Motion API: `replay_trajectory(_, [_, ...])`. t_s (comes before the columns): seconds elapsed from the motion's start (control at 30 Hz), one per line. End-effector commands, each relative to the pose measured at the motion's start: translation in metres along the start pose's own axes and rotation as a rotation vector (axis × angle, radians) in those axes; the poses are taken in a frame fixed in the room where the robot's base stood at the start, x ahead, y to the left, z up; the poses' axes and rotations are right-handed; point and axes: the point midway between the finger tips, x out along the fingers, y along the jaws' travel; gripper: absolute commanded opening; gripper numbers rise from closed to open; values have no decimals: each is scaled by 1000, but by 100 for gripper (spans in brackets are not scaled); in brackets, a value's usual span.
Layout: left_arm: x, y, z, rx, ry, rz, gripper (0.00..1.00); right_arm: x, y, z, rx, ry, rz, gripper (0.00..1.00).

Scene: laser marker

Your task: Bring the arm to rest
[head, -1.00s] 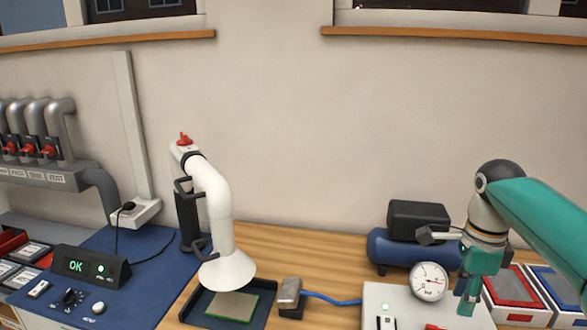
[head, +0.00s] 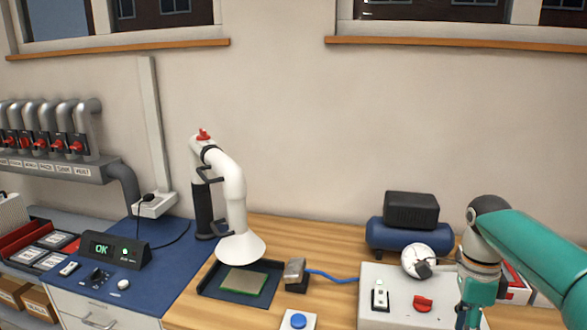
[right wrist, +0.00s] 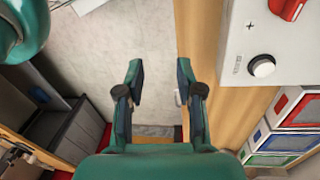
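My right arm comes in from the right in the head view, with its teal gripper (head: 474,308) hanging at the bottom edge, in front of the right part of the grey control panel (head: 446,294). Its fingertips are cut off there. In the right wrist view the right gripper (right wrist: 160,78) has its two fingers spread apart with nothing between them. Grey floor shows beyond the fingers, and the wooden bench edge (right wrist: 205,75) lies to their right. My left gripper is in neither view.
A white fume hood nozzle (head: 240,247) stands over a green board (head: 243,281) in a dark tray. A blue air tank (head: 385,236), gauge and red-knobbed panel are nearby. Red, green and blue bins (right wrist: 284,140) lie right of the gripper. A drawer cabinet (right wrist: 65,135) is at left.

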Motion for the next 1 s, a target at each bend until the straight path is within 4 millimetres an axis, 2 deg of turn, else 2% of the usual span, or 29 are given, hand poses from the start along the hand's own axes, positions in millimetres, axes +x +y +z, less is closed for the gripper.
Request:
replay_trajectory(0.27, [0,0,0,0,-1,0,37,89,18,19,-74,27,192,36])
replay_trajectory(0.37, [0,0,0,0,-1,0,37,133,29,31,-145,13,253,36])
replay_trajectory(0.47, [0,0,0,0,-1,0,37,190,50,47,-262,-27,316,36])
replay_trajectory(0.5, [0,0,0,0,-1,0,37,216,62,55,-326,-56,338,36])
replay_trajectory(0.57, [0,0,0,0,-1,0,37,255,84,67,-430,-108,363,36])
replay_trajectory(0.6, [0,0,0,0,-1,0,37,280,101,75,-503,-149,372,36])
replay_trajectory(0.67, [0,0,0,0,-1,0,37,314,130,87,-619,-216,371,36])
replay_trajectory(0.7, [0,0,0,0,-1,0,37,335,151,94,-701,-263,361,36])
replay_trajectory(0.8, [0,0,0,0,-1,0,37,373,197,108,-894,-365,296,36])
replay_trajectory(0.9, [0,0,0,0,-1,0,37,395,234,118,-1088,-428,184,36])
replay_trajectory(1.0, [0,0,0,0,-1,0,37,405,252,123,-1279,-435,33,36])
